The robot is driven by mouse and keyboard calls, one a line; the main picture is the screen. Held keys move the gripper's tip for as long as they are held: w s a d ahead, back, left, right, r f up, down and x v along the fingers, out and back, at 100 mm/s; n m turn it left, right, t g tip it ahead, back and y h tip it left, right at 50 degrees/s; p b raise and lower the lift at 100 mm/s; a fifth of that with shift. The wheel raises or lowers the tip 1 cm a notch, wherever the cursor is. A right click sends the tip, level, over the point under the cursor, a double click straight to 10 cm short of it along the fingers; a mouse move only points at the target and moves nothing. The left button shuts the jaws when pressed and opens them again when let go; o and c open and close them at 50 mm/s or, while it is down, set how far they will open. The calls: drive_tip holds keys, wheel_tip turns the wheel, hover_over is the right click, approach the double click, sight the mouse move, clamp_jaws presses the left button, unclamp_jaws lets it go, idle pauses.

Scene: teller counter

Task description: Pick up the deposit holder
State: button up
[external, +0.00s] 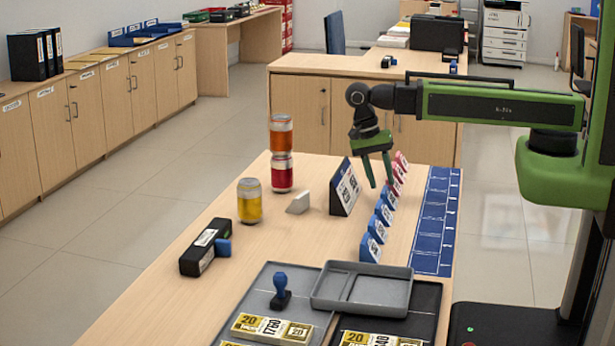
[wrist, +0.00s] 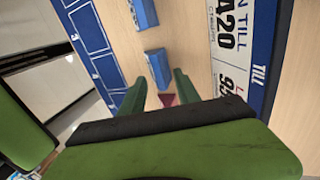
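A row of small wedge-shaped holders stands along the counter, blue ones (external: 376,228) nearer the camera and red ones (external: 401,165) farther back. Their lettering is too small to read, so I cannot tell which is the deposit holder. My gripper (external: 381,186) points down above the row near where blue meets red, its two green fingers apart and nothing visible held. In the wrist view, my gripper (wrist: 160,77) has a blue holder (wrist: 158,68) by its fingertips and part of a red holder (wrist: 167,99) showing between the fingers. Contact cannot be told.
A large dark-sided TILL sign (external: 345,188) stands left of the row. A blue marked strip (external: 432,225) runs along the right counter edge. Stacked cans (external: 281,172), a yellow can (external: 249,202), a grey tray (external: 362,288) and a stamp (external: 280,290) are nearby.

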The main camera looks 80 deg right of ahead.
sight(384, 189)
drive_tip(key=b+x, duration=0.4)
drive_tip(key=x, duration=0.1)
drive_tip(key=shift+a, duration=0.2)
drive_tip(key=shift+r, duration=0.15)
clamp_jaws()
wheel_tip(384, 189, up, 10)
drive_tip(key=p, duration=1)
